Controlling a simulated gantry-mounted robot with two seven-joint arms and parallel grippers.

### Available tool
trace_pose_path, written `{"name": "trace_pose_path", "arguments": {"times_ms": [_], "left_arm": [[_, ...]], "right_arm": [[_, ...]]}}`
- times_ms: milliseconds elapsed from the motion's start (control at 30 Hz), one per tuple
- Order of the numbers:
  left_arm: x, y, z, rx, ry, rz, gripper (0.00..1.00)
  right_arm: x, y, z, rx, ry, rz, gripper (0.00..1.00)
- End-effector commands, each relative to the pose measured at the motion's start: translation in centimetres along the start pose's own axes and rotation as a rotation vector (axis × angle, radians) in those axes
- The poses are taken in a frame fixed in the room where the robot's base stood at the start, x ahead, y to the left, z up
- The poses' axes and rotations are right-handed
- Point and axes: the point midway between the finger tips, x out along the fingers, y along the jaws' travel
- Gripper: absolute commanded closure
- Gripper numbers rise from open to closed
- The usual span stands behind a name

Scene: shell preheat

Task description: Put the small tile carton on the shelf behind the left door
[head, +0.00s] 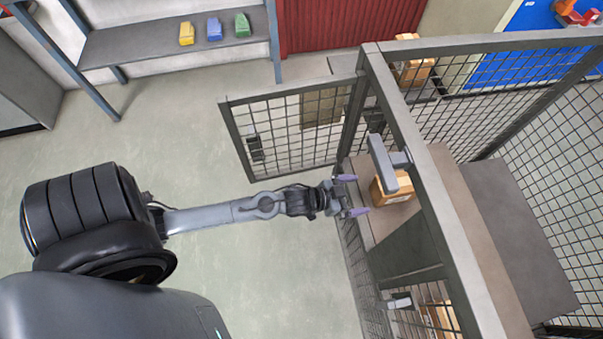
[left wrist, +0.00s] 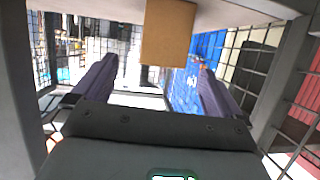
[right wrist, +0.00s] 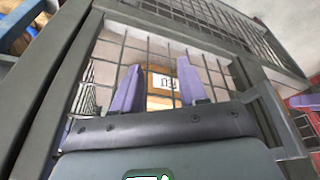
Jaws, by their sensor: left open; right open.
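A small brown carton (head: 393,187) sits on the cage shelf (head: 366,228), partly hidden by a grey handle and frame bar. In the left wrist view the carton (left wrist: 168,32) is ahead of the fingers, against the shelf surface. My left gripper (head: 352,195) is open at the shelf's edge, just left of the carton and apart from it. A mesh door (head: 290,128) stands swung out beyond my left arm. My right gripper (right wrist: 159,68) is open and shows only in its wrist view. It faces mesh with a labelled carton (right wrist: 163,86) behind it.
Another carton (head: 412,72) shows behind the far mesh, and more cartons (head: 440,316) low in the cage. The cage's thick frame bar (head: 425,190) runs beside my left gripper. Yellow, blue and green items (head: 214,29) sit on a back shelf. Floor at left is clear.

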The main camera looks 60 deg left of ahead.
Motion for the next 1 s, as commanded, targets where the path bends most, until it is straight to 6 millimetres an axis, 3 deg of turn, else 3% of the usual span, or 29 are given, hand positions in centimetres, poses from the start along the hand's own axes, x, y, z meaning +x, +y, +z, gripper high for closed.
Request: {"name": "trace_pose_path", "arguments": {"times_ms": [267, 700, 833, 1000], "left_arm": [[-5.1, 2.2, 0.7, -0.025, -0.331, -0.098, 0.0], [-16.7, 4.5, 1.3, -0.084, -0.802, -0.124, 0.0], [-18.5, 4.9, 1.3, -0.093, -0.866, -0.118, 0.0], [-19.4, 5.1, 1.3, -0.097, -0.896, -0.114, 0.0]], "right_arm": [[0.0, 0.0, 0.0, 0.0, 0.0, 0.0, 0.57], [0.0, 0.0, 0.0, 0.0, -0.001, 0.0, 0.57], [0.0, 0.0, 0.0, 0.0, -0.001, 0.0, 0.57], [0.0, 0.0, 0.0, 0.0, -0.001, 0.0, 0.57]]}}
